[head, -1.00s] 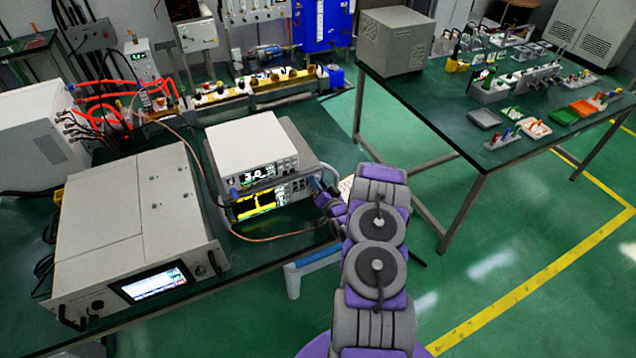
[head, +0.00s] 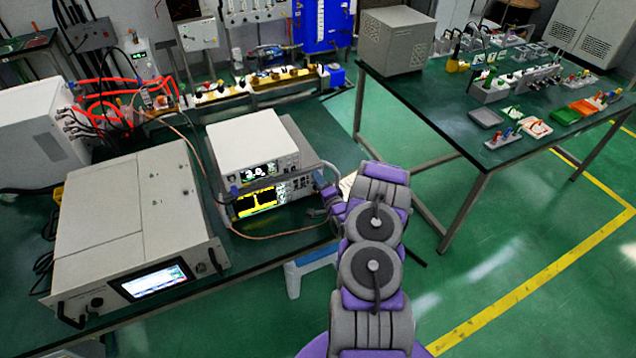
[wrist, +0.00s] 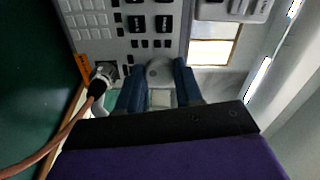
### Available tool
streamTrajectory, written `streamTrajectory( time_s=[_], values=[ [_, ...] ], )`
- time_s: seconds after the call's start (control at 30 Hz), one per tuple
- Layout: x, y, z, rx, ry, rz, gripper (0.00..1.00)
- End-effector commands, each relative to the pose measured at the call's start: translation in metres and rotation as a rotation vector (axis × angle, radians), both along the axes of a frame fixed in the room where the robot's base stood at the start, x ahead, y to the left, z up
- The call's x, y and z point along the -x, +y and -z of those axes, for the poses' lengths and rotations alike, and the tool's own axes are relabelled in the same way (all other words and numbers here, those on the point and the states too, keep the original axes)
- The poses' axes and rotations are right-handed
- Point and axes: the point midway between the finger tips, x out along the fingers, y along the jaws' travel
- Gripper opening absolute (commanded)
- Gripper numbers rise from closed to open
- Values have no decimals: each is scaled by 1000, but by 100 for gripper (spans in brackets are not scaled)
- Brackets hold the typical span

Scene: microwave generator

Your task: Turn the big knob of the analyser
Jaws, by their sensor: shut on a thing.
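The analyser (head: 258,201) is the lower of two stacked instruments, with a lit yellow trace on its screen. Its panel (wrist: 92,18) with rows of buttons fills the top of the wrist view. The big knob (wrist: 158,72) is a round grey knob between the two blue fingers of my gripper (wrist: 159,68), which are shut on it from both sides. In the head view my gripper (head: 327,192) is at the right end of the analyser's front, and the knob is hidden there.
A cable with a dark plug (wrist: 98,86) joins the panel just left of my fingers. A white instrument (head: 255,145) sits on the analyser. A large grey unit (head: 130,225) stands left on the green table. Open floor (head: 500,255) lies to the right.

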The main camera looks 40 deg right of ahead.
Motion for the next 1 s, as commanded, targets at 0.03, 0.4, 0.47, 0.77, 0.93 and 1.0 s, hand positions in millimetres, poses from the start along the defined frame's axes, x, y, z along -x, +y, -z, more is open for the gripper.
streamTrajectory(
  time_s=[0.03, 0.4, 0.47, 0.77, 0.93, 1.0],
  values=[
    [1, -6, -2, -6, -7, 13, 5],
    [2, -7, -1, -27, -9, 15, 5],
    [2, -7, -1, -27, -9, 15, 5],
    [1, -4, 0, -27, -7, 9, 54],
    [0, -2, 0, -27, -6, 6, 61],
    [0, 0, 0, -27, -5, 5, 61]
  ],
)
